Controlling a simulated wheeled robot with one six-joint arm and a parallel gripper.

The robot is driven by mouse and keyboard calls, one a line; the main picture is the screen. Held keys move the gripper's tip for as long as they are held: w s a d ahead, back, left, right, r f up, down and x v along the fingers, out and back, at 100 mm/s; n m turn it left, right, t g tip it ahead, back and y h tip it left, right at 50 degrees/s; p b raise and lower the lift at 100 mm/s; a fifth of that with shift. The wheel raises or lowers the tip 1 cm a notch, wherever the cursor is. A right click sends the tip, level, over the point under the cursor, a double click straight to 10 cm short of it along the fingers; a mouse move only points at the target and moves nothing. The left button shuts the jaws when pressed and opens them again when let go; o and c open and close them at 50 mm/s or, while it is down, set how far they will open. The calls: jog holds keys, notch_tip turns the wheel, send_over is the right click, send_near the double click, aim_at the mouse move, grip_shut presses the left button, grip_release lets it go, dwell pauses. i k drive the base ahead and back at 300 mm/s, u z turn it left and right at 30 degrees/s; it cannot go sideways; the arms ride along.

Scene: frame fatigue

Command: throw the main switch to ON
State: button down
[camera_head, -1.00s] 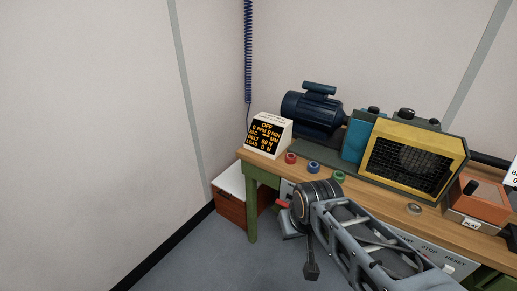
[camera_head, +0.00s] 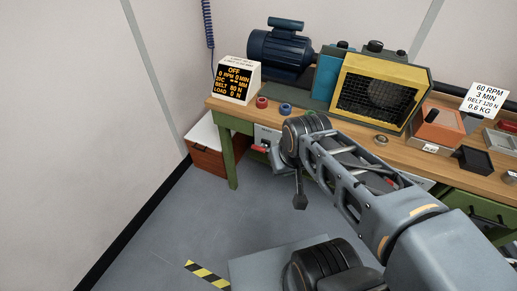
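A grey panel (camera_head: 266,134) is on the front of the green-legged bench, left of my wrist. A small red part (camera_head: 259,148) shows at its lower edge. This looks like the main switch, but its lever position is too small to tell and my arm hides its right side. The display box (camera_head: 236,82) on the bench top reads OFF in orange. My gripper (camera_head: 300,201) seems to be the dark end hanging below my wrist joint, in front of the bench and apart from the panel. Its fingers are too small to tell open from shut.
The bench top (camera_head: 228,106) carries a blue motor (camera_head: 279,51), a yellow guard cage (camera_head: 380,92), coloured rings and an orange box (camera_head: 436,125). A brown and white cabinet (camera_head: 206,160) stands left of the bench.

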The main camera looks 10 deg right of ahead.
aim_at(261, 148)
jog(key=k, duration=0.65)
jog(key=u, duration=0.05)
jog(key=i, duration=1.15)
jog(key=u, duration=0.7)
